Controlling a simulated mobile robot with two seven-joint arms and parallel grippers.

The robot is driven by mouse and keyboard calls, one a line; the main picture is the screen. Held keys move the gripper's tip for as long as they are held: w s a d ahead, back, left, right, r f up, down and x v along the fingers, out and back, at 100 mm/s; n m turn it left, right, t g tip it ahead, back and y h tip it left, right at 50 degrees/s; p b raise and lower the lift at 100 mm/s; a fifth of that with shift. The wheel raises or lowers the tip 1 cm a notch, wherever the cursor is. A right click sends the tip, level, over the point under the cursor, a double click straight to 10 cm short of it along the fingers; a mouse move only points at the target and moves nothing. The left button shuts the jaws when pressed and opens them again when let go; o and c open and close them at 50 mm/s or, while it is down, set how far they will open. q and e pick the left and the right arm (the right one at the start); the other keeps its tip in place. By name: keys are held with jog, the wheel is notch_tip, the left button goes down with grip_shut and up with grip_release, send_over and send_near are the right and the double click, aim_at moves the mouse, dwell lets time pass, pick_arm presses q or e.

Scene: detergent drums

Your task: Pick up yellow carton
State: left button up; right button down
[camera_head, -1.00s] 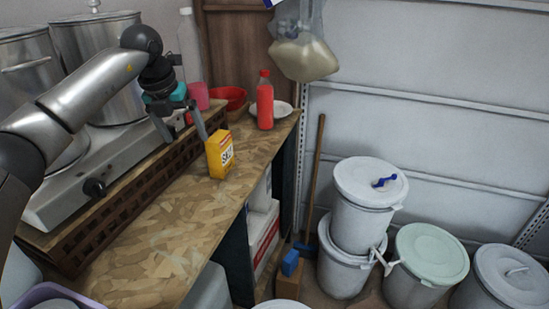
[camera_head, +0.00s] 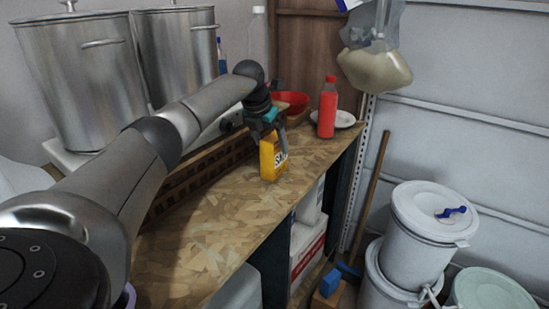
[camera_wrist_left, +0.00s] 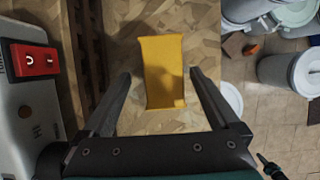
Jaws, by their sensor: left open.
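In the left wrist view the carton (camera_wrist_left: 165,72) lies ahead between the two fingers of the open left gripper (camera_wrist_left: 160,85), with gaps at both sides. Whether either finger touches it cannot be told. My right gripper is in neither view.
A red bottle (camera_head: 328,108), a white plate (camera_head: 345,119) and a red bowl (camera_head: 294,102) stand behind the carton. A dark lattice rack (camera_head: 195,170) runs along the left. Large steel pots (camera_head: 80,85) stand at the back left. White buckets (camera_head: 415,240) stand below, to the right.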

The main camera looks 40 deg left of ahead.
pick_arm(q)
jog(key=shift+d+b+x, duration=0.15)
jog(key=shift+b+x, duration=0.05)
jog(key=shift+x, duration=0.8)
jog(key=shift+d+b+x, duration=0.1)
jog(key=shift+b+x, duration=0.05)
jog(key=shift+x, duration=0.8)
jog(key=shift+w+a+f, duration=0.1)
jog(key=shift+w+f, duration=0.4)
jog(key=shift+f, duration=0.15)
grip_shut()
